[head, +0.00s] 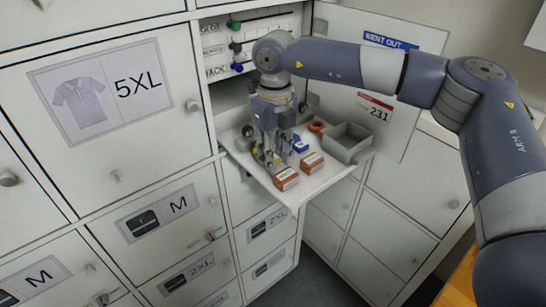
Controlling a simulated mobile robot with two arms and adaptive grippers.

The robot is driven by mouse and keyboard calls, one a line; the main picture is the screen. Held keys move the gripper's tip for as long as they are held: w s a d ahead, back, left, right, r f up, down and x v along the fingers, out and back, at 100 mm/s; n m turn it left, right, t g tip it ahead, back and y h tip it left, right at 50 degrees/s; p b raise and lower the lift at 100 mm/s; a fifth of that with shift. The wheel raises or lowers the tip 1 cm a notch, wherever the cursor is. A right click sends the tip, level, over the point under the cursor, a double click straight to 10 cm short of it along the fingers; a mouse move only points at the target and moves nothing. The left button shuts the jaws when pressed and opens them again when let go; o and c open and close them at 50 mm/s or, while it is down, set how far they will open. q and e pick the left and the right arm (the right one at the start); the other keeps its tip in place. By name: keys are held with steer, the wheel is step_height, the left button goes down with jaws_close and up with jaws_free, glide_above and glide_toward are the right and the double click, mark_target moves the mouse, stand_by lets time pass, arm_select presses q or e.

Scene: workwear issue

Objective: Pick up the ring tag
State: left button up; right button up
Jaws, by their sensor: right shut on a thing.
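My right gripper (268,158) points straight down, low over the left part of a white pull-out shelf (294,199). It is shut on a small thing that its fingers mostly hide. I cannot make out the shape of this thing, or whether it still touches the shelf. I cannot pick out the ring tag for certain. An orange-red ring-shaped thing (317,126) lies apart from the gripper, beside a grey tray. My left gripper is not in view.
Two orange-red blocks with pale labels (286,179) (312,162) and a blue piece (300,144) lie close right of the gripper. The open grey tray (347,152) stands at the shelf's right. Locker doors surround the shelf; colored knobs (238,67) sit in the opening behind.

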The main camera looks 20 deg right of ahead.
steer(key=shift+r+b, duration=0.3)
steer(key=shift+r, duration=0.05)
steer(key=shift+s+a+r+b, duration=0.1)
steer(key=shift+s+r+b, duration=0.05)
steer(key=shift+r+b, duration=0.3)
steer(key=shift+s+r+b, duration=0.15)
steer(key=shift+r+b, duration=0.15)
steer(key=shift+r, duration=0.2)
steer(key=s+a+r+b, duration=0.1)
steer(key=s+a+b, duration=0.2)
steer(key=s, duration=1.2)
steer(key=b, duration=0.3)
steer(key=shift+r, duration=0.4)
steer(key=shift+a, duration=0.15)
